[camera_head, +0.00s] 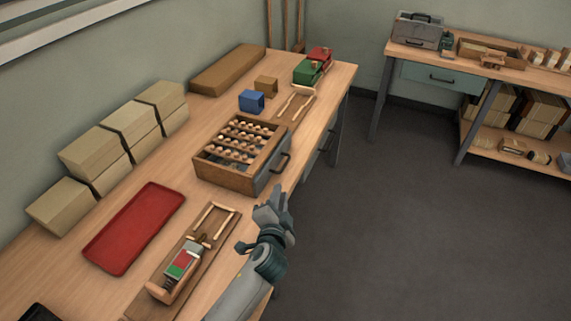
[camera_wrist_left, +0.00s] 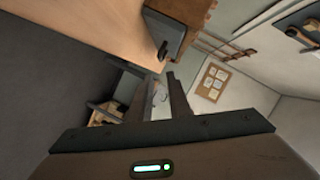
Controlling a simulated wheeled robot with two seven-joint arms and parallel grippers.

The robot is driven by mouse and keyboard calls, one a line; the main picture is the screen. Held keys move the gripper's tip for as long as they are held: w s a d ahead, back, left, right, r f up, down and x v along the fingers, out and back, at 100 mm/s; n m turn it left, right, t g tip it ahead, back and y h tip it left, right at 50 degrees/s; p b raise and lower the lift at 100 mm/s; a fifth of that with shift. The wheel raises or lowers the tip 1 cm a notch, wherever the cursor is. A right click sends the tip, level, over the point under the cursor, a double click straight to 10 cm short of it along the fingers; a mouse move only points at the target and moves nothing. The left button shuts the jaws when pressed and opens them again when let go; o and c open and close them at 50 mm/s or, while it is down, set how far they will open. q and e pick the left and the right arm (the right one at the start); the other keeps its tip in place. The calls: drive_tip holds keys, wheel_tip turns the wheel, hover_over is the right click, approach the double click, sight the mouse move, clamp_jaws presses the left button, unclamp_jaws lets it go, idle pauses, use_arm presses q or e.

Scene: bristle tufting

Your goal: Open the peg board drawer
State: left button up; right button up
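The peg board drawer (camera_head: 231,177) is a wooden box on the workbench, with rows of round pale pegs on top. Its grey front panel (camera_head: 271,174) carries a dark handle (camera_head: 283,162) and faces right, over the bench edge. The front looks closed against the box. My left gripper (camera_head: 276,192) is near the bench edge, just short of the handle and apart from it. In the left wrist view its fingers (camera_wrist_left: 162,80) stand apart with nothing between them, and the handle (camera_wrist_left: 162,50) shows just beyond the tips. My right gripper is not in view.
A red tray (camera_head: 136,228) and a wooden fixture (camera_head: 213,222) with a red-green block (camera_head: 182,264) lie nearer. Cardboard boxes (camera_head: 103,150) line the wall. A blue block (camera_head: 251,101) stands behind the drawer. The floor (camera_head: 420,220) right of the bench is clear.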

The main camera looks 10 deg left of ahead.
sight(285, 163)
use_arm(q)
drive_tip(key=p+x, duration=0.1)
drive_tip(key=x, duration=1.6)
drive_tip(key=shift+w+r, duration=0.15)
clamp_jaws()
